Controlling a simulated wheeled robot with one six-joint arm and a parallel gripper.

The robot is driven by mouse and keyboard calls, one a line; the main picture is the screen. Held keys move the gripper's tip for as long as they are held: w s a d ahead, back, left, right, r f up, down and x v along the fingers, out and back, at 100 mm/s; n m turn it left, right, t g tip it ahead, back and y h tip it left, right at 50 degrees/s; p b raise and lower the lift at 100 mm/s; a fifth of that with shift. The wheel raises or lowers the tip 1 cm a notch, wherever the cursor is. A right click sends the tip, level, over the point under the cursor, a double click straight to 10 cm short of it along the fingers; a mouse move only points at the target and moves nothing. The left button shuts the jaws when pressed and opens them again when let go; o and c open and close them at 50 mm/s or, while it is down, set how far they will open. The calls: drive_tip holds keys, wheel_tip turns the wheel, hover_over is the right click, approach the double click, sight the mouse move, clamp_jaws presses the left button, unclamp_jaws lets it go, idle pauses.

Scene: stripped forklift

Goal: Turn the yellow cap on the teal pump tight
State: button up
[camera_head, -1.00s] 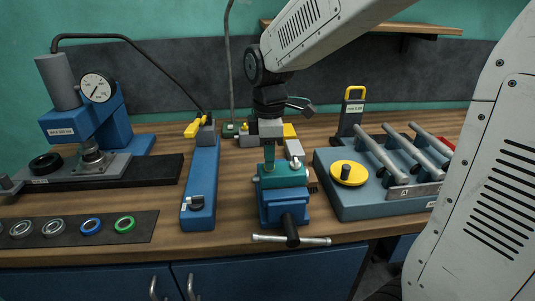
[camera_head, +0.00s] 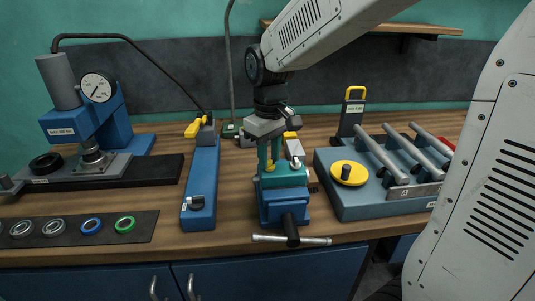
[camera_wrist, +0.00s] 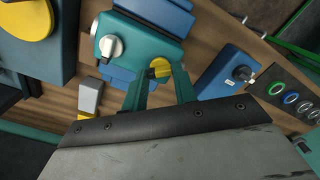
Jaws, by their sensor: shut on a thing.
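The teal pump (camera_head: 290,174) sits clamped in a blue vise (camera_head: 283,206) near the front edge of the bench. It also shows in the wrist view (camera_wrist: 140,42), with a pale round knob (camera_wrist: 111,46) on it. The yellow cap (camera_wrist: 159,67) is on the pump's top, toward one end. My gripper (camera_head: 269,166) points down onto the pump from above. In the wrist view its two teal fingers (camera_wrist: 160,74) are on either side of the cap, shut on it. The fingers hide part of the cap, and its thread is not visible.
A blue-grey fixture box (camera_head: 375,205) with a yellow disc (camera_head: 349,173) and grey bars stands right of the vise. A long blue block (camera_head: 202,175) lies left. A gauge press (camera_head: 85,125) and a dark mat (camera_head: 70,229) with several rings are further left.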

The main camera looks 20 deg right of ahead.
sight(269, 160)
drive_tip(key=m, duration=0.5)
drive_tip(key=shift+w+m, duration=0.1)
drive_tip(key=shift+m, duration=0.2)
drive_tip(key=shift+r+m, duration=0.1)
drive_tip(key=shift+m, duration=2)
drive_tip(key=o, duration=1)
wheel_tip(269, 160, up, 8)
drive_tip(key=shift+f, duration=0.15)
